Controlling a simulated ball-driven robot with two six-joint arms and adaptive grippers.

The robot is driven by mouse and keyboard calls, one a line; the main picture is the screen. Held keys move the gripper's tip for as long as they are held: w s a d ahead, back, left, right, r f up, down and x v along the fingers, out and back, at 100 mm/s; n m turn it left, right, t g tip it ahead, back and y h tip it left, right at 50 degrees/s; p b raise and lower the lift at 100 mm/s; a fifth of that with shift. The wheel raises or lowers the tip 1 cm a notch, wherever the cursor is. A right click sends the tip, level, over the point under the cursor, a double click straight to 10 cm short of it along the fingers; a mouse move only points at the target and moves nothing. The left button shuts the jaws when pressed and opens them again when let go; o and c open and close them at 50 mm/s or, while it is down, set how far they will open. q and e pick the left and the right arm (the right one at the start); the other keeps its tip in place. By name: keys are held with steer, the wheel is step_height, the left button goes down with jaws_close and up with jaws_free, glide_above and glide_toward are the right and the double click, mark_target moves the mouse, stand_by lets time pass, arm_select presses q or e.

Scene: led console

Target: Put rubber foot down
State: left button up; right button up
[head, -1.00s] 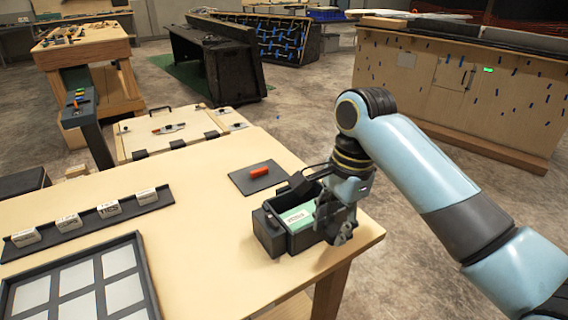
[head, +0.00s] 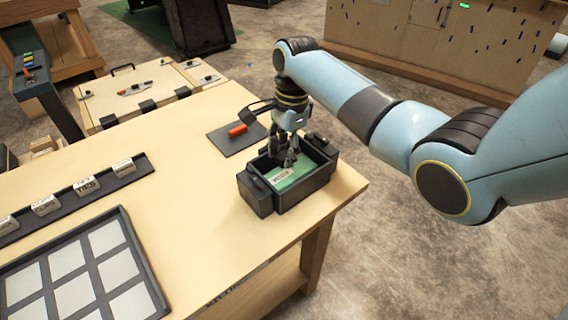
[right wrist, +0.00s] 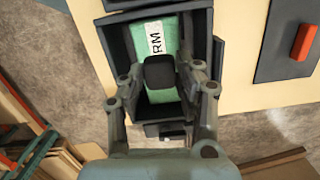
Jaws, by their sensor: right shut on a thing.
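A small black rubber foot (right wrist: 160,72) shows between the fingertips of my right gripper (right wrist: 163,80) in the right wrist view. The gripper is shut on it. In the head view my right gripper (head: 286,162) points down over the open black box (head: 312,193) at the table's right corner. A green piece with a white label (head: 284,178) lies in the box and also shows in the right wrist view (right wrist: 152,20). The foot is hard to make out in the head view, and I cannot tell whether it touches the green piece. My left gripper is not in view.
A dark mat (head: 226,141) with an orange-red piece (head: 238,131) lies behind the box. A rack with several labelled tags (head: 88,188) and a compartmented tray (head: 152,290) are at left. The table (head: 190,195) is clear between them and the box.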

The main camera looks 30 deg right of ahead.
mark_target(285, 154)
step_height(285, 154, down, 4)
steer(key=shift+r, duration=0.2)
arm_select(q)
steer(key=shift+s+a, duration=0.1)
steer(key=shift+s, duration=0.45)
arm_select(e)
steer(key=shift+f, duration=0.1)
steer(key=shift+f, duration=0.1)
steer(key=o, duration=0.9)
steer(key=shift+o, duration=0.2)
steer(key=r, duration=0.4)
steer(key=d+r, duration=0.1)
steer(key=r, duration=0.7)
steer(key=shift+s+d+r, duration=0.1)
steer(key=shift+d, duration=0.1)
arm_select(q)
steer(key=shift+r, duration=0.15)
